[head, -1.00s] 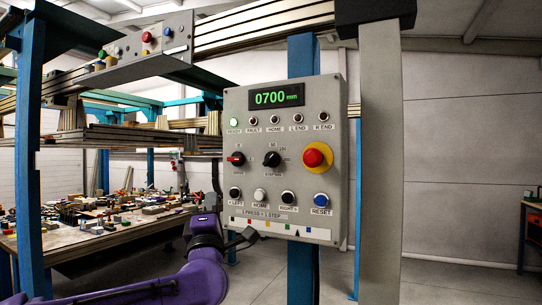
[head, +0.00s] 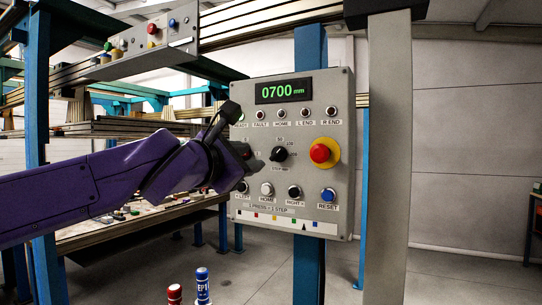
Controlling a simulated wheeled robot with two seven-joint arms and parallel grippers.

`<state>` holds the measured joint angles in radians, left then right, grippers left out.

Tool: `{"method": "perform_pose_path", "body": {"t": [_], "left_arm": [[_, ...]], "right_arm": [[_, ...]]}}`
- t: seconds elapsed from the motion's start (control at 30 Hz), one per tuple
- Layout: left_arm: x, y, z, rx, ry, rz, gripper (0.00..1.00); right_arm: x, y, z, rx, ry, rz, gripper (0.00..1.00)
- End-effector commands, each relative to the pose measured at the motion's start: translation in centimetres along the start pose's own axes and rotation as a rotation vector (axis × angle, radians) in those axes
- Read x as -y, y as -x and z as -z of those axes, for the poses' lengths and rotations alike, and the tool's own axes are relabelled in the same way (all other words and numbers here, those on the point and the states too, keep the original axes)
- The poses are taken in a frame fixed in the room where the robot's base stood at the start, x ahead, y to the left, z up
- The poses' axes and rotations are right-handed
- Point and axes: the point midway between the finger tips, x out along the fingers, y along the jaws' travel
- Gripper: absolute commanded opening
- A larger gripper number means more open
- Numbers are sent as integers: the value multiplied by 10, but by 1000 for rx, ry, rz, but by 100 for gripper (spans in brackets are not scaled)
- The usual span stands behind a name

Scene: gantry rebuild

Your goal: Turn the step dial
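The step dial (head: 279,154) is a black knob in the middle of the grey control panel (head: 340,215), below the row of lamps. Its pointer seems to aim up and to the right. My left gripper (head: 247,140) is in front of the panel's left side, just left of the step dial and apart from it in the picture. It covers the left knob and part of the ready lamp. Its fingers are dark and seen from behind, so I cannot tell their opening. My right gripper is not in view. The green display (head: 282,91) reads 0700 mm.
A red emergency button (head: 320,152) on a yellow ring sits right of the dial. Below are several push buttons, including a blue reset button (head: 328,195). A grey post (head: 390,160) stands right of the panel. Red and blue cylinders (head: 203,285) show at the bottom.

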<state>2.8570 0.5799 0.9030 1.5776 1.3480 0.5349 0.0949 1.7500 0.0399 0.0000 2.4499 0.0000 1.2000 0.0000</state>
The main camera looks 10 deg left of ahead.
Motion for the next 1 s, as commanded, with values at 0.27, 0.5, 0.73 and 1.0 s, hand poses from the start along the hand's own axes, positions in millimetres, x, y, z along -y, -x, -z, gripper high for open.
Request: {"method": "perform_pose_path", "body": {"t": [0.27,0.5,0.73,1.0], "left_arm": [[-2,-53,-3,0,-3,1,38],[-2,-95,-2,1,-2,-1,38],[-1,-104,0,2,-2,-2,38],[0,-104,0,2,-2,-2,0]], "right_arm": [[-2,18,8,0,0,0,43],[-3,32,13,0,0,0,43],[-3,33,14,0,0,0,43],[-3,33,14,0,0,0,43]]}}
